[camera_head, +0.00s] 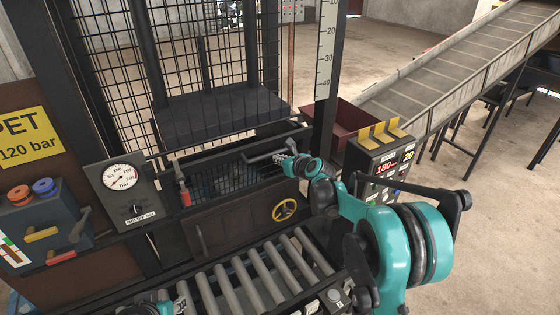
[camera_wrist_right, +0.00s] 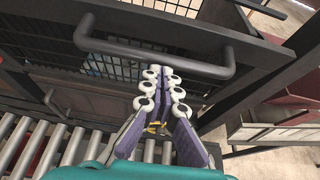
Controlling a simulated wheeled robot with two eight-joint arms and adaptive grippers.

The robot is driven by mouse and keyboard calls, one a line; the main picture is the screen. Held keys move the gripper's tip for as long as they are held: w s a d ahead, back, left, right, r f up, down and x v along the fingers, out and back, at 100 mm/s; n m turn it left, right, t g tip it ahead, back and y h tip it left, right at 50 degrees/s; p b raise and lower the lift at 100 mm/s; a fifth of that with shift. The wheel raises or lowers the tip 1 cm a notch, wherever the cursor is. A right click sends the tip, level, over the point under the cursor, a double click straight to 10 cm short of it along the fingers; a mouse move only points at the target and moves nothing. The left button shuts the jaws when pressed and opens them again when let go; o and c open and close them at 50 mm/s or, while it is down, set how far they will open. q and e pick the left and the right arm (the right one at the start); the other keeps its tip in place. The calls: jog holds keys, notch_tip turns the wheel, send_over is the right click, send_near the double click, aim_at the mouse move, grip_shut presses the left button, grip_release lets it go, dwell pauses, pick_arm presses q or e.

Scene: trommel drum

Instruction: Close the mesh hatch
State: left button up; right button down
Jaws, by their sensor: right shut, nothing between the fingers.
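The mesh hatch (camera_head: 238,182) is a dark-framed wire panel low on the front of the press. A dark bar handle (camera_head: 262,159) stands out from it. In the right wrist view the handle (camera_wrist_right: 155,57) runs across the upper middle, with mesh (camera_wrist_right: 120,68) behind it. My right gripper (camera_head: 284,158) is at the handle. In the wrist view its fingers (camera_wrist_right: 159,72) are together and empty, tips just below the bar in the picture; I cannot tell whether they touch it. Part of my left gripper (camera_head: 178,301) shows at the bottom edge; its fingers are unclear.
A roller table (camera_head: 250,272) lies in front of the press. A yellow handwheel (camera_head: 284,209) and a red-handled lever (camera_head: 184,192) are near the hatch. A control box (camera_head: 385,165) and an inclined conveyor (camera_head: 450,70) stand right. A tall mesh guard (camera_head: 110,60) rises behind.

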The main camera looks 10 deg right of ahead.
aim_at(268, 145)
jog(key=w, duration=0.1)
jog(key=w+a+r, duration=0.1)
jog(key=w, duration=0.1)
jog(key=w+r, duration=0.1)
jog(key=w, duration=0.1)
jog(key=shift+a+r, duration=0.25)
jog(key=shift+a, duration=0.1)
jog(key=shift+s, duration=0.2)
jog(key=shift+d, duration=0.1)
